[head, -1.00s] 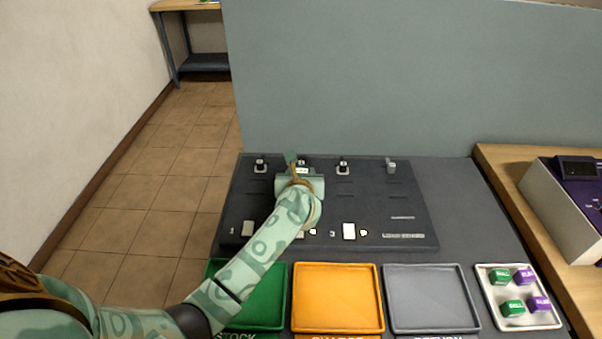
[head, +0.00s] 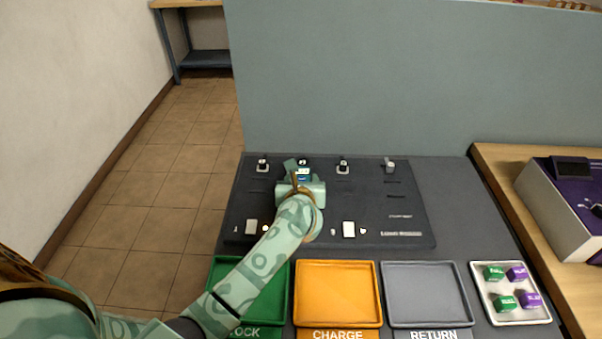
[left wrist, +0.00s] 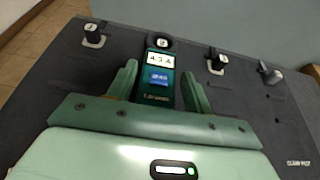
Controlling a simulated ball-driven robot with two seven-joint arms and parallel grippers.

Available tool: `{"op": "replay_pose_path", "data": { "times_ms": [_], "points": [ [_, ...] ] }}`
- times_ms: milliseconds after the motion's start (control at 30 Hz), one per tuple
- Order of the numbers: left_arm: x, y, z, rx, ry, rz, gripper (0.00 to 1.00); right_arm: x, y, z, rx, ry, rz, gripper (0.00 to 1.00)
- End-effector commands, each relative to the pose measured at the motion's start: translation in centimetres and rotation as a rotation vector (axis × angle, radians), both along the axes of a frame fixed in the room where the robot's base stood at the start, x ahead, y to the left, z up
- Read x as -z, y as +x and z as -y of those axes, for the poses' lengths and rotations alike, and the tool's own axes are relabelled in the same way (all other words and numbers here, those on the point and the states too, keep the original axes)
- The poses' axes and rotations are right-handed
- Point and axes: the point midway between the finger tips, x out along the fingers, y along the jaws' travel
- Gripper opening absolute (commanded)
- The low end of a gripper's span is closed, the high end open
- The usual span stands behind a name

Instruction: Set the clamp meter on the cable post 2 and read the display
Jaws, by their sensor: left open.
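The clamp meter (left wrist: 156,95) is a dark green body with a white lit display and a blue label. In the left wrist view it lies between my left gripper's (left wrist: 158,73) two open fingers, with a gap on each side. Its far end meets the black cable post 2 (left wrist: 161,43); whether its jaw fully rings the post I cannot tell. The display shows a figure that looks like 4.3 A, not fully sharp. In the head view my gripper covers much of the meter (head: 303,172). My right gripper is not in view.
The dark clamp post board (head: 405,225) bears other posts on both sides, (head: 262,164) and (head: 343,165). Green, orange (head: 337,295) and grey (head: 425,293) trays lie in front. A white tray (head: 510,318) holds several green and purple cubes. A grey partition (head: 420,80) stands behind.

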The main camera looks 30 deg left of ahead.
Motion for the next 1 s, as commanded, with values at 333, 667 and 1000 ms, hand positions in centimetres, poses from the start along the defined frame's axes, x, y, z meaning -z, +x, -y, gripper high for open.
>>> {"op": "replay_pose_path", "data": {
  "times_ms": [333, 667, 1000],
  "points": [
    [-1.5, -2.8, 1.4, 0.000, -0.002, 0.000, 0.51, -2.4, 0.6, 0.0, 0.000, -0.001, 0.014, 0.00],
    [-2.6, -5.4, 2.6, 0.001, -0.002, 0.000, 0.51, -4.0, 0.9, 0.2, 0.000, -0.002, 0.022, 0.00],
    [-2.6, -5.8, 2.8, 0.000, -0.001, 0.000, 0.51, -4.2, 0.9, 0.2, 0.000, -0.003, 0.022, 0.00]
  ]
}}
